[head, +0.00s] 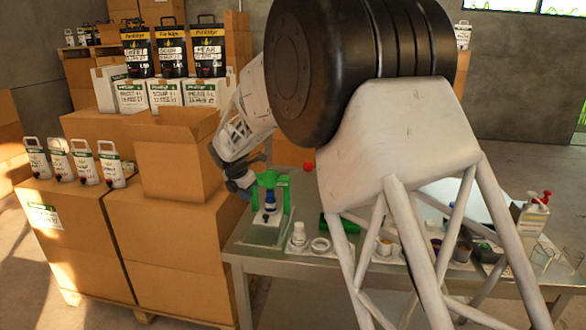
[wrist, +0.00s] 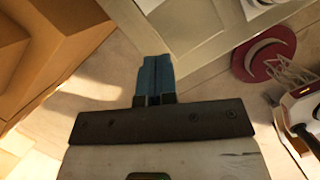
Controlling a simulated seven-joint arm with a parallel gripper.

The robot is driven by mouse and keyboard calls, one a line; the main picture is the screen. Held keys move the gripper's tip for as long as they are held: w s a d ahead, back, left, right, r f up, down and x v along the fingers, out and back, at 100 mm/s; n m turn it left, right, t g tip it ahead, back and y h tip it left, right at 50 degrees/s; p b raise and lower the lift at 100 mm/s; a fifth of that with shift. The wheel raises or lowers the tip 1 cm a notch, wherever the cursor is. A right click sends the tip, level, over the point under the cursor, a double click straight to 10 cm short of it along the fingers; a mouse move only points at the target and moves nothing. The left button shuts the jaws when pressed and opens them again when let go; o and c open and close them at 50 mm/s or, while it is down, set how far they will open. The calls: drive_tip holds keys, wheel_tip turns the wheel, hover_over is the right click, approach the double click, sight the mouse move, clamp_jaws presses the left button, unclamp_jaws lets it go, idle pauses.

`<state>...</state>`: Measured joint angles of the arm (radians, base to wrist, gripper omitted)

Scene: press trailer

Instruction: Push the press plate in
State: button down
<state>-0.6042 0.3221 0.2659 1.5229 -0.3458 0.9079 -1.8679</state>
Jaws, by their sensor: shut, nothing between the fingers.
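A green press (head: 271,196) stands on the left end of the metal table, with a red ball (head: 309,166) at its upper right. Something white and blue sits inside its frame. I cannot make out the press plate clearly. My gripper (head: 240,186) is just left of the press in the head view, and its fingertips are too small and dark there to place exactly. In the wrist view, my gripper's blue fingers (wrist: 156,72) are together and empty, pointing toward a grey table edge. The press is not clearly seen in the wrist view.
Stacked cardboard boxes (head: 170,245) stand close on the left. A red round object (wrist: 263,53) shows at right in the wrist view.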

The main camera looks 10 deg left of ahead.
drive_tip(key=s+d+r+m, duration=0.4)
drive_tip(key=s+d+m, duration=0.15)
drive_tip(key=d, duration=0.55)
drive_tip(key=s+d+r+m, duration=0.4)
drive_tip(key=s+d+r, duration=0.15)
drive_tip(key=d, duration=0.45)
drive_tip(key=s+d+r+m, duration=0.45)
drive_tip(key=s+d, duration=0.25)
drive_tip(key=d, duration=0.4)
drive_tip(key=s+d+f+m, duration=0.1)
drive_tip(key=s+d+m, duration=0.4)
drive_tip(key=s, duration=0.5)
drive_tip(key=s+d+f+m+y, duration=0.1)
drive_tip(key=s+d+f+m, duration=0.1)
drive_tip(key=s+d+m, duration=0.4)
drive_tip(key=s+d+f+m, duration=0.2)
drive_tip(key=s+d+m, duration=0.3)
drive_tip(key=s, duration=1)
drive_tip(key=shift+d+m+g+y, duration=0.3)
drive_tip(key=shift+d+m, duration=0.1)
drive_tip(key=shift+d, duration=0.05)
drive_tip(key=c, duration=1.8)
unclamp_jaws()
drive_tip(key=shift+f, duration=0.1)
drive_tip(key=shift+c, duration=0.2)
